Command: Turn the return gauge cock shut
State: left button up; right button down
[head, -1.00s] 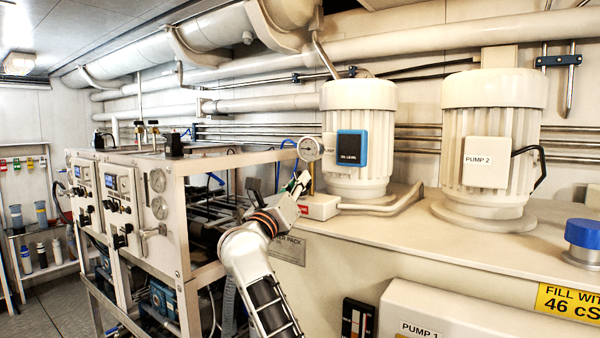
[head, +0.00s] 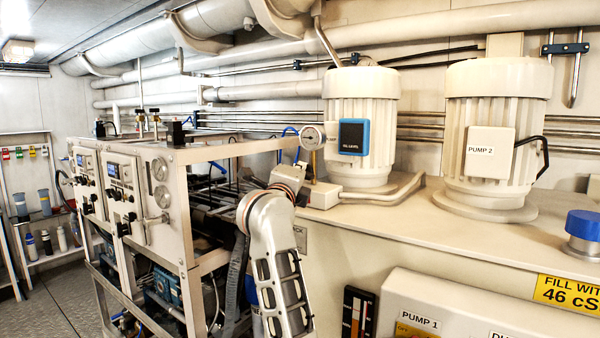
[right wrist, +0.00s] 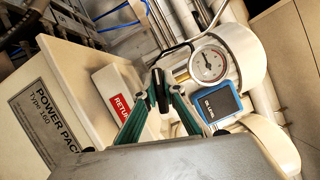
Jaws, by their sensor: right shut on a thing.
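The return gauge (head: 312,137), a round white dial, stands on the pack top beside the left pump motor. In the right wrist view the gauge (right wrist: 208,65) is just right of my fingers, near the red RETURN label (right wrist: 122,108). My right gripper (right wrist: 158,92) has its green fingers closed together on a small dark piece, which looks like the gauge cock's handle (right wrist: 159,84). The fingers cover much of it, so its exact angle is hard to tell. In the head view my right wrist hides the fingertips and the cock. My left gripper is in neither view.
The left motor (head: 358,110) carries a blue-framed oil level box (head: 353,137) close to the gauge. A metal-framed watermaker rack (head: 170,250) stands left of my arm.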

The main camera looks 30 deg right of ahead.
jog(key=shift+f+n+g+y, duration=0.1)
jog(key=shift+n+g+y, duration=0.3)
jog(key=shift+n, duration=1.1)
jog(key=c, duration=2.1)
grip_release()
jog(key=shift+c, duration=0.2)
jog(key=shift+a, duration=0.1)
jog(key=v, duration=0.7)
jog(key=shift+s, duration=0.2)
